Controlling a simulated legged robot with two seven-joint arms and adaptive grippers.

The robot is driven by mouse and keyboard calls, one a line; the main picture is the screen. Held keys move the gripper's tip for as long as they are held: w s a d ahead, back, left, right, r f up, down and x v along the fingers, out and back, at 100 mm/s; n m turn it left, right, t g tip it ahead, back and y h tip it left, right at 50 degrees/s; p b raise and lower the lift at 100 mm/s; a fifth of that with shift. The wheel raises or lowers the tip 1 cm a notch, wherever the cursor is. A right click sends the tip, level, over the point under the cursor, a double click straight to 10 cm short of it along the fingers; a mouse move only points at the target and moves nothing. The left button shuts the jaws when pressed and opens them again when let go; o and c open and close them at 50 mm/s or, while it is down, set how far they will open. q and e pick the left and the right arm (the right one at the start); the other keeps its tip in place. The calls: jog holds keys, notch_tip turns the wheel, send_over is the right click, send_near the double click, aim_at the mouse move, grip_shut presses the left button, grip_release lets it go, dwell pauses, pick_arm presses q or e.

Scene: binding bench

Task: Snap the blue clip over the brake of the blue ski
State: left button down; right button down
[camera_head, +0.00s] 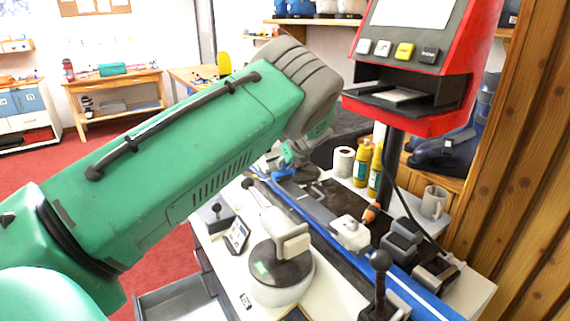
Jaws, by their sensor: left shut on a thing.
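The blue ski (318,222) lies along the bench, running from the back left toward the front right. My left arm reaches in from the left, and my left gripper (289,160) is at the far part of the bench, mostly hidden behind its own wrist. It is shut on a small blue piece, which looks like the blue clip (283,173), at the far end of the ski. I cannot tell whether the clip touches the ski or its brake. The brake is too small to make out. My right gripper is not in view.
A red machine with a screen (428,123) stands at the back right. Yellow bottles (362,165), a paper roll (343,162) and a mug (433,202) stand behind the ski. A round-based device (282,278) stands in front of it. An open drawer (185,301) juts out at the lower left.

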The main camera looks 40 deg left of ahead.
pick_arm(q)
jog(key=shift+f+b, duration=0.4)
jog(key=shift+f, duration=0.9)
jog(key=c, duration=1)
grip_release()
jog(key=shift+r, duration=0.15)
jog(key=shift+r+p, duration=4.55)
jog(key=shift+r, duration=0.4)
jog(key=shift+f, duration=0.1)
